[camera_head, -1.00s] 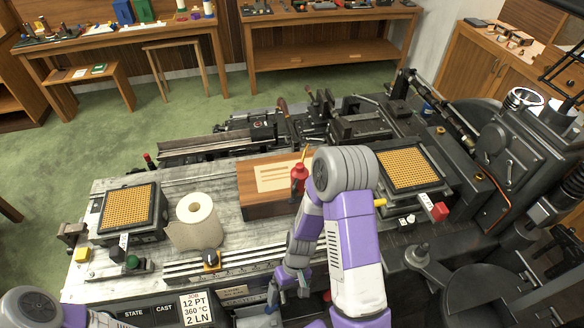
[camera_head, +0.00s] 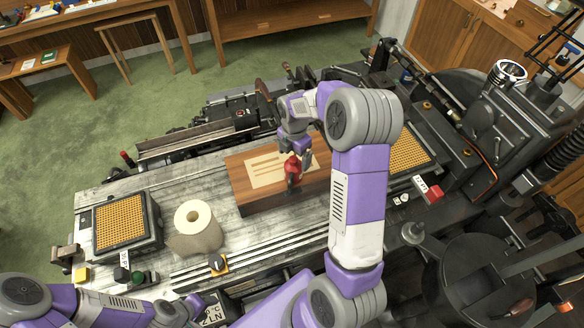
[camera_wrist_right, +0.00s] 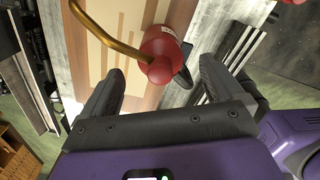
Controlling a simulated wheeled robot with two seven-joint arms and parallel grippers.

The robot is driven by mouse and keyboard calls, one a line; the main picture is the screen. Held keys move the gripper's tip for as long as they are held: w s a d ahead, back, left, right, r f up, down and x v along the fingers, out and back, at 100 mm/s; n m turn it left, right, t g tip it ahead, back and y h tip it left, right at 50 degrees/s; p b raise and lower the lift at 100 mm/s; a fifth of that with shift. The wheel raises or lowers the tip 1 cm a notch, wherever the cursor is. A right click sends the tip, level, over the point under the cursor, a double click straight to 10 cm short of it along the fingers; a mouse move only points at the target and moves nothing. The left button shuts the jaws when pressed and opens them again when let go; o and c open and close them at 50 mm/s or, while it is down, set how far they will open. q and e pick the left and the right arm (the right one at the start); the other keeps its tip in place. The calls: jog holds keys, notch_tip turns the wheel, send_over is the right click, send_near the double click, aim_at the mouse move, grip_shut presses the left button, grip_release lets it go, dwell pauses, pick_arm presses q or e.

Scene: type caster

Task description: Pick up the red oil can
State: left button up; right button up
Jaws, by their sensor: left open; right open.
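The red oil can (camera_head: 292,174) stands at the front part of the wooden box with a pale inlay (camera_head: 262,197) on the machine bed. My right gripper (camera_head: 294,151) is over the can in the head view and hides its upper part. In the right wrist view the can (camera_wrist_right: 158,45) shows with its curved brass spout reaching up and left. The right gripper's open fingers (camera_wrist_right: 160,68) lie on either side of the can's near end, with gaps; it is not held. My left gripper (camera_head: 192,309) is low at the left front, open and empty, away from the can.
A paper roll (camera_head: 194,218) and a tray of gold-coloured type (camera_head: 121,222) stand left of the box. Another gold type tray (camera_head: 408,152) is to the right, partly behind my right arm. Dark machine parts (camera_head: 240,122) lie behind the box.

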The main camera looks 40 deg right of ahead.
aim_at(292, 167)
jog(key=f, duration=0.4)
jog(key=f+p, duration=0.1)
jog(key=f, duration=0.1)
jog(key=shift+a, duration=0.3)
jog(key=shift+r, duration=0.1)
jog(key=c, duration=1.2)
jog(key=shift+o, duration=0.2)
